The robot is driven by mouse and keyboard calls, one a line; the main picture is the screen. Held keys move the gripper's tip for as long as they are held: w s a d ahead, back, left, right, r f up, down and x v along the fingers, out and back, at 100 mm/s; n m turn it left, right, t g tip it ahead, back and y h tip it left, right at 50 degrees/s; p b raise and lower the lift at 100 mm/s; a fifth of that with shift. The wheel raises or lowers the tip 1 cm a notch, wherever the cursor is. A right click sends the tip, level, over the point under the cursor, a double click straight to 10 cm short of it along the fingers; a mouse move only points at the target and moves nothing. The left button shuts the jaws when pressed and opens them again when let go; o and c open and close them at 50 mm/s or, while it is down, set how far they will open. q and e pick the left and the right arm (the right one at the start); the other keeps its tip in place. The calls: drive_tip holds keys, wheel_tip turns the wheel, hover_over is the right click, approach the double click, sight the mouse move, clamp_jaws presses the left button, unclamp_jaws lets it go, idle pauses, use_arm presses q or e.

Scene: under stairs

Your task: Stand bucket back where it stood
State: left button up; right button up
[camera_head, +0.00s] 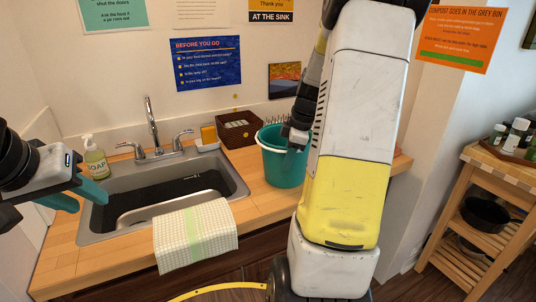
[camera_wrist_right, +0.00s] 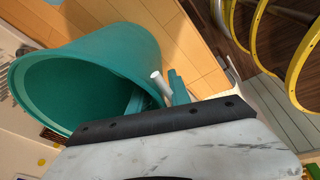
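The teal bucket (camera_head: 283,164) appears upright on the wooden counter, right of the sink, partly hidden behind my right arm. In the right wrist view the bucket (camera_wrist_right: 95,62) shows its open mouth and a short white grip (camera_wrist_right: 161,88) by its rim. My right gripper (camera_wrist_right: 158,98) is at that rim, with one teal finger seen against the bucket's inside and the other outside. Whether it is clamped is unclear. My left gripper (camera_head: 76,195) is at the far left, over the sink's left end, with its teal fingers apart and empty.
The sink (camera_head: 228,180) with its faucet (camera_head: 152,125) lies left of the bucket. A soap bottle (camera_head: 95,160), a brown basket (camera_head: 238,128) and a checked towel (camera_head: 195,235) are around it. A wooden shelf cart (camera_head: 452,215) stands at right. Yellow hoops (camera_wrist_right: 258,30) show below the counter.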

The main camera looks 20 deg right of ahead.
drive_tip(key=shift+o, duration=0.7)
drive_tip(key=shift+r, duration=0.2)
drive_tip(key=v, duration=1.1)
drive_tip(key=s+a+r+m+t, duration=0.1)
drive_tip(key=s+a+m, duration=0.5)
drive_tip(key=s+a, duration=0.2)
drive_tip(key=s+a+r+m+t, duration=0.1)
drive_tip(key=s+a+m, duration=0.5)
drive_tip(key=a, duration=0.6)
drive_tip(key=shift+s+a+r+m+t, duration=0.25)
drive_tip(key=shift+s+r+m+t, duration=0.1)
drive_tip(key=shift+s+t, duration=0.6)
drive_tip(key=shift+s+d, duration=0.1)
